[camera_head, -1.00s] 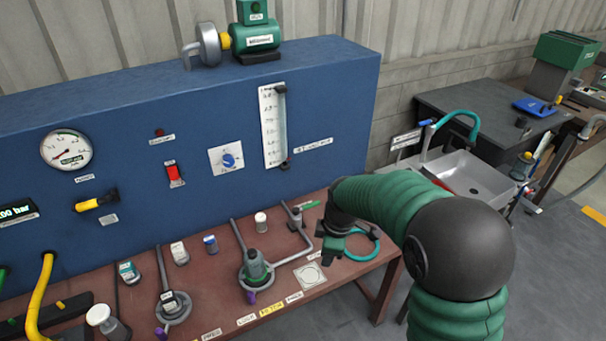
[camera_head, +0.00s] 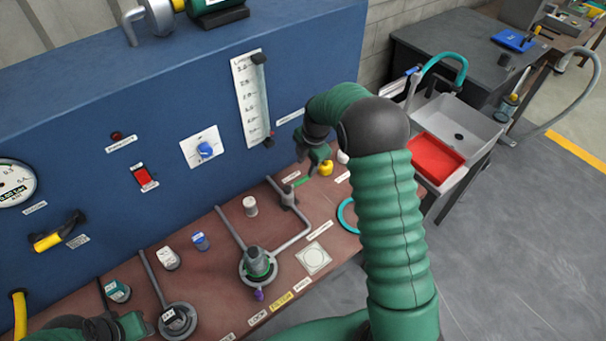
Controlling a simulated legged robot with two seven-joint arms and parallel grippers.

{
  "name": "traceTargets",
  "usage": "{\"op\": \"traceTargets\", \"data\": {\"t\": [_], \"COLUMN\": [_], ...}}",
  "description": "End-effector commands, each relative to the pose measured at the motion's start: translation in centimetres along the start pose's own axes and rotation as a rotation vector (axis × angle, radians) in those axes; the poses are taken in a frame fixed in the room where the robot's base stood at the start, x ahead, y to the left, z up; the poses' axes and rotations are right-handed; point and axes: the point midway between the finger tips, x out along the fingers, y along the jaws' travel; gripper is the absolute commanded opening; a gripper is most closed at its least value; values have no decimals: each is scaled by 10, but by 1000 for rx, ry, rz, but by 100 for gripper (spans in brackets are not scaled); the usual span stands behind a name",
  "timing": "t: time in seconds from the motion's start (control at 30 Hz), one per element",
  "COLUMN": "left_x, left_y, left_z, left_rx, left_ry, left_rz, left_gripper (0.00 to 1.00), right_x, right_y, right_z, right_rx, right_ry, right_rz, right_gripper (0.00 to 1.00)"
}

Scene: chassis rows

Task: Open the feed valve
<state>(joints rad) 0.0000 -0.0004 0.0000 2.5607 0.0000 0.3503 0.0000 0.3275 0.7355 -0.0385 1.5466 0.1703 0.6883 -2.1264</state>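A valve with a yellow handle (camera_head: 48,241) sticks out of the blue panel at the left. My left gripper (camera_head: 118,326) is partly in view at the bottom left; its fingers are not clear.
A red switch (camera_head: 143,177), a blue knob (camera_head: 205,149) and a flow tube (camera_head: 260,95) are on the panel. A yellow object (camera_head: 326,168) is beside my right gripper. A sink (camera_head: 462,120) holds a red tray (camera_head: 437,157).

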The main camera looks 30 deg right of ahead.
Motion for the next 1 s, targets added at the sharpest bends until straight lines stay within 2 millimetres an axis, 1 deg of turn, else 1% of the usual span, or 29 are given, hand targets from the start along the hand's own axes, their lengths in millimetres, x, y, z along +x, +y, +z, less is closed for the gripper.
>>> {"op": "traceTargets", "data": {"t": [0.03,0.1,0.2,0.3,0.4,0.47,0.7,1.0], "left_x": [-4,-6,-9,-11,-12,-12,-11,-11], "left_y": [0,0,0,0,0,0,0,0], "left_z": [-1,-2,-2,-3,-3,-3,-3,-3], "left_rx": [0,0,0,0,0,0,0,0], "left_ry": [0,0,0,1,1,1,1,1], "left_rz": [0,0,0,0,0,0,0,0], "left_gripper": [36,36,36,36,36,36,36,36], "right_x": [13,31,54,70,80,84,85,85], "right_y": [-1,-1,-1,-1,-1,-1,0,0], "right_z": [0,0,0,0,0,0,0,0], "right_rx": [1,0,0,0,2,1,1,1], "right_ry": [2,1,0,0,-1,-1,-1,-1], "right_rz": [-5,-6,-3,-1,1,1,1,2], "right_gripper": [39,39,39,39,39,39,39,0]}}
